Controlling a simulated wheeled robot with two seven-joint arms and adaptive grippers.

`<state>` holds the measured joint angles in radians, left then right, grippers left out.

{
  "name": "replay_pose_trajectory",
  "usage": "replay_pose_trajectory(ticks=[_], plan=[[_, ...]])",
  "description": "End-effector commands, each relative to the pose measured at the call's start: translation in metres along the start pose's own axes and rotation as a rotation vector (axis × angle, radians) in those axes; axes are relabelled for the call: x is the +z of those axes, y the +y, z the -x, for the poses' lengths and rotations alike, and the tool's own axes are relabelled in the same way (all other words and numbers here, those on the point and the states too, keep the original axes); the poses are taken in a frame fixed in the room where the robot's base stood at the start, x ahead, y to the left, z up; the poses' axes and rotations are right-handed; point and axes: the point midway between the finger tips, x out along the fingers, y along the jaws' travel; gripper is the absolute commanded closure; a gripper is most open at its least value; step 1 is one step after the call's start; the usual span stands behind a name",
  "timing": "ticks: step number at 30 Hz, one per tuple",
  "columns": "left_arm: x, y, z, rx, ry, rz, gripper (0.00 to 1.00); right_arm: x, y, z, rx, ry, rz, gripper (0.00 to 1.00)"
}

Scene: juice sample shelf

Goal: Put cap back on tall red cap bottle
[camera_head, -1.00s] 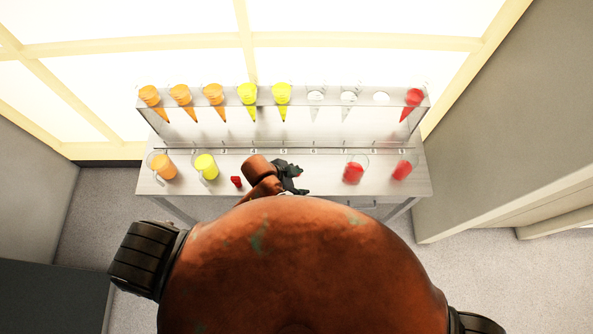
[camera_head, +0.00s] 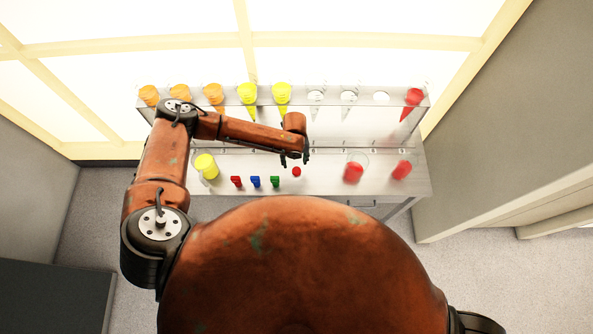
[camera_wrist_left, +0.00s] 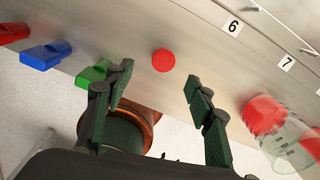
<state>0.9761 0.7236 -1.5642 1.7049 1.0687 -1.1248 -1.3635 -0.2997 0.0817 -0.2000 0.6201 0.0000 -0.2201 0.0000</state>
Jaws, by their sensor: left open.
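A round red cap (camera_head: 297,171) is on the lower shelf, near the front edge. It shows as a red disc in the left wrist view (camera_wrist_left: 163,60). I cannot make out any bottle body at it, nor pick out a tall red-cap bottle elsewhere. My left gripper (camera_head: 295,162) is open and empty just above and behind the cap. In the left wrist view the two spread fingers (camera_wrist_left: 158,76) have the red disc between and slightly beyond their tips, apparently untouched. My right gripper is not in view.
Small red (camera_head: 236,181), blue (camera_head: 255,181) and green (camera_head: 275,181) blocks lie left of the cap. A beaker with yellow (camera_head: 206,166) stands farther left, two with red (camera_head: 354,172) (camera_head: 401,170) to the right. A rack (camera_head: 330,118) of cone tubes stands behind.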

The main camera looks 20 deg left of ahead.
Motion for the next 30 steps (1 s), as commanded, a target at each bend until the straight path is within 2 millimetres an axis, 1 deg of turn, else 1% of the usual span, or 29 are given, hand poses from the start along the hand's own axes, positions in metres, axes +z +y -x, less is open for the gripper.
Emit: replay_pose_trajectory(ticks=[9,11,17,26,28,30], plan=[[0.000,-0.001,-0.001,0.000,0.001,-0.001,0.50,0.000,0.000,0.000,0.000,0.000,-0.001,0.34],[-0.001,-0.001,-0.004,0.000,0.001,-0.001,0.50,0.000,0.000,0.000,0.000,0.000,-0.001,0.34],[-0.001,-0.001,-0.024,0.000,0.002,0.000,0.50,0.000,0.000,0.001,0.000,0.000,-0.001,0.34],[-0.001,-0.002,-0.027,-0.001,0.001,-0.001,0.50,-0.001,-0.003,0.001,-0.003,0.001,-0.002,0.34],[-0.002,-0.002,-0.031,0.000,0.001,-0.001,0.50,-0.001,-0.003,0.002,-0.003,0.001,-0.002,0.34],[-0.002,-0.004,-0.039,0.000,0.001,-0.001,0.50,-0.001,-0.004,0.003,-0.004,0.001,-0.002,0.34]])
